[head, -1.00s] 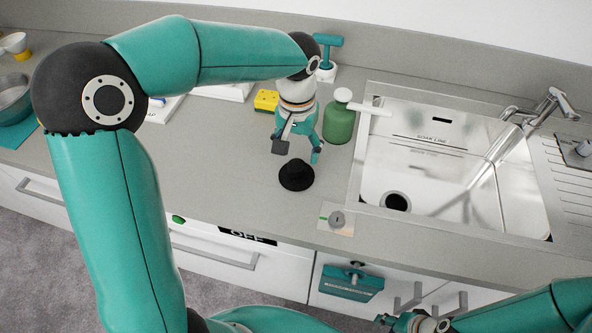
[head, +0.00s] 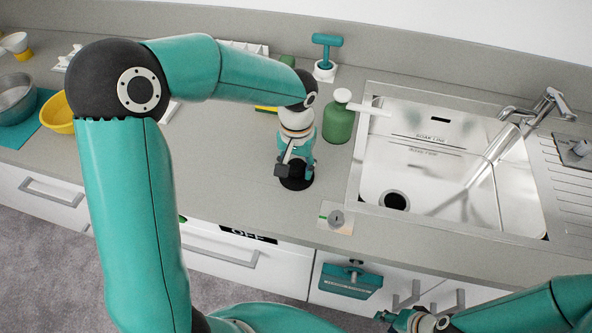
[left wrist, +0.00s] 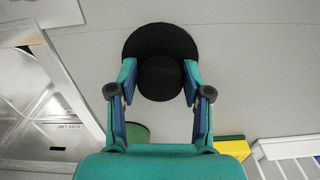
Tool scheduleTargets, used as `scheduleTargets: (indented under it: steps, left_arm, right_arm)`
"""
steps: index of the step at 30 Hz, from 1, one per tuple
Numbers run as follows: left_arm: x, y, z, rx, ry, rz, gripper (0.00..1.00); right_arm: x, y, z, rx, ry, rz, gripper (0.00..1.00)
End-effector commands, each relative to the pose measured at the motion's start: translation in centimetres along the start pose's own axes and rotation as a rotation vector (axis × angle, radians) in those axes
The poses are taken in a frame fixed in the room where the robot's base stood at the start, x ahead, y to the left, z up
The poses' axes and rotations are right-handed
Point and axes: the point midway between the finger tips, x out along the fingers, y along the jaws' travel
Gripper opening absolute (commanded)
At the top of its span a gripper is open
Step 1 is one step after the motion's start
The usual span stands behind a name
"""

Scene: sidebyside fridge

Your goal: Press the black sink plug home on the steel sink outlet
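The black sink plug (head: 296,184) sits on the counter left of the sink, a wide disc with a round knob. My left gripper (head: 297,172) is down over it. In the left wrist view the open fingers (left wrist: 160,72) stand either side of the plug's knob (left wrist: 160,80), very close to it; I cannot tell if they touch. The plug's disc (left wrist: 160,38) shows beyond the fingertips. The steel sink outlet (head: 396,201) is a dark round hole in the basin's near left corner, uncovered. My right gripper (head: 398,321) is low at the bottom edge, its fingers unclear.
The steel sink (head: 357,180) has a raised rim and a faucet (head: 545,108) at its right. A green bottle (head: 339,122) stands behind the plug, near the rim. Counter left of the plug is clear.

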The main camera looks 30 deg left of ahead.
Motion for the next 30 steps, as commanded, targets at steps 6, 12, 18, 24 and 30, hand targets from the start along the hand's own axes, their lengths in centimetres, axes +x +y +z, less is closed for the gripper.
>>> scheduleTargets:
  steps: [6,12,18,24,30]
  left_arm:
    - [0.0,0.0,0.0,0.0,0.0,0.0,0.07]
    - [-0.1,0.0,0.0,0.0,0.0,0.0,0.05]
    - [-0.5,0.0,-0.1,0.0,0.001,-0.001,0.05]
    - [-2.4,0.1,-0.1,0.0,0.005,0.001,0.05]
    - [-6.5,0.1,-0.2,0.0,0.008,0.002,0.05]
  right_arm:
    - [0.0,0.0,0.0,0.0,0.0,0.0,0.4]
    - [0.0,0.0,0.0,0.0,0.0,0.0,0.4]
    - [0.0,0.0,0.0,0.0,0.0,0.0,0.4]
    - [0.2,0.1,0.0,0.0,0.0,0.0,0.4]
    - [0.5,0.2,0.0,0.0,0.0,0.0,0.4]
